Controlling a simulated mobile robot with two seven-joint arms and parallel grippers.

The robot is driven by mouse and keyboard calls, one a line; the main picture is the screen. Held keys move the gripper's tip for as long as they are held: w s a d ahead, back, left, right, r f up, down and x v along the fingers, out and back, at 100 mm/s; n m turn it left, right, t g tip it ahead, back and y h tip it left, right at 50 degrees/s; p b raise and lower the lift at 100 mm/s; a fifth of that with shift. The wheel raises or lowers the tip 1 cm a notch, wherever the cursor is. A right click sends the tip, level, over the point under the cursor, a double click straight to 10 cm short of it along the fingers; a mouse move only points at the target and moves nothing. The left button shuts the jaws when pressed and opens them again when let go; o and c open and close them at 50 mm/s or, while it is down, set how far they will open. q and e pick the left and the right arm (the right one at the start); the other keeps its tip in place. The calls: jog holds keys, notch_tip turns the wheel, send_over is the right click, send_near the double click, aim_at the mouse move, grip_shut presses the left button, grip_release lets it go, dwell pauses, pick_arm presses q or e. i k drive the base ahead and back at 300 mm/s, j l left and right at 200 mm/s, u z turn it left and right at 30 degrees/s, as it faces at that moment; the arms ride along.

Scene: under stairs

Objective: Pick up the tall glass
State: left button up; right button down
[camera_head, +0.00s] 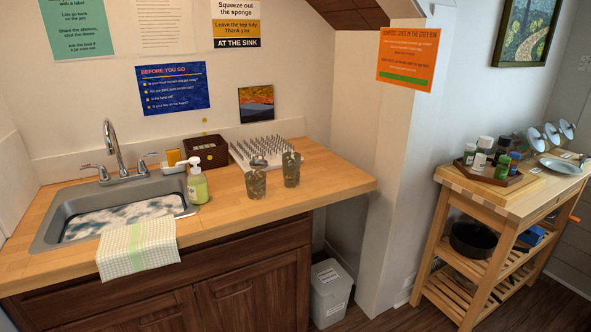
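Two see-through glasses stand upright on the wooden counter, right of the sink and in front of the drying rack. The right glass (291,171) looks a little taller than the left glass (256,185), and there is a small gap between them. A small grey shape shows just above the left glass's rim; I cannot tell what it is. Neither of my grippers nor arms is in view.
The counter (325,176) is clear right of the glasses. A soap bottle (197,182), sink (70,202), brown box (206,151) and white spiked drying rack (266,147) are nearby. A grey bin (330,292) stands below; a wooden cart (495,208) stands right.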

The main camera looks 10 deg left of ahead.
aim_at(291, 161)
jog(key=i+z, duration=0.15)
jog(key=i, duration=0.55)
jog(key=i+j+z, duration=0.15)
jog(key=i, duration=0.55)
